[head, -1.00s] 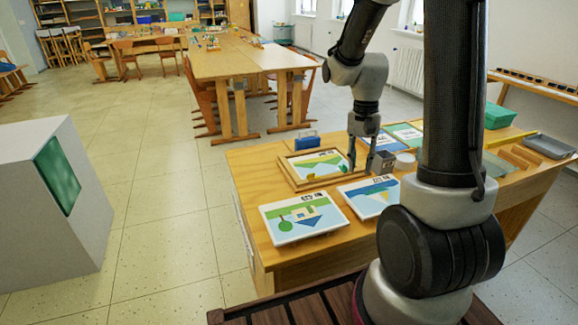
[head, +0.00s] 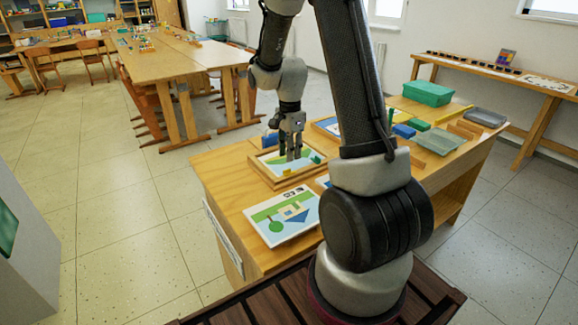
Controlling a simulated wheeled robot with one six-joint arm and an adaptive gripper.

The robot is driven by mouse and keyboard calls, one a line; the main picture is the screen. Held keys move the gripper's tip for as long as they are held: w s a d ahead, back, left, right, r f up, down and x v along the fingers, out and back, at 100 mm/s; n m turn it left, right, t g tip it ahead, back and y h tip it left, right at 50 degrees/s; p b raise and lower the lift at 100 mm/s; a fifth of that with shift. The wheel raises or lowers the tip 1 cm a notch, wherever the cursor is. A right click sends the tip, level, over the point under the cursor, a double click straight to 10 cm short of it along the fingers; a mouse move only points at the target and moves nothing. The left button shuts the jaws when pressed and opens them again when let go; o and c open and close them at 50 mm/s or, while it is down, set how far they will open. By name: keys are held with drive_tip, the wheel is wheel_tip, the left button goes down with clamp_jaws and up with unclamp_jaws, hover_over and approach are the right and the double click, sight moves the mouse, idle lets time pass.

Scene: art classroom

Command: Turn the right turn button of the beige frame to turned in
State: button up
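The beige frame (head: 262,172) lies flat on the wooden table. It surrounds a picture with green, white and blue areas. A small yellow piece (head: 287,172) shows at its near edge and a small green piece (head: 316,160) near its right side. They look like turn buttons, but they are too small for me to tell which way each is turned. My gripper (head: 294,157) points down over the right half of the frame, between the picture's middle and the green piece. Its two fingers look close together. I cannot see whether they touch anything.
A picture panel with a house (head: 283,217) lies in front of the frame. My arm hides part of the table's right side. A blue object (head: 270,140) stands behind the frame.

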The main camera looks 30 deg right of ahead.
sight(290, 171)
wheel_tip(290, 171, down, 6)
drive_tip(key=shift+r, duration=0.1)
clamp_jaws()
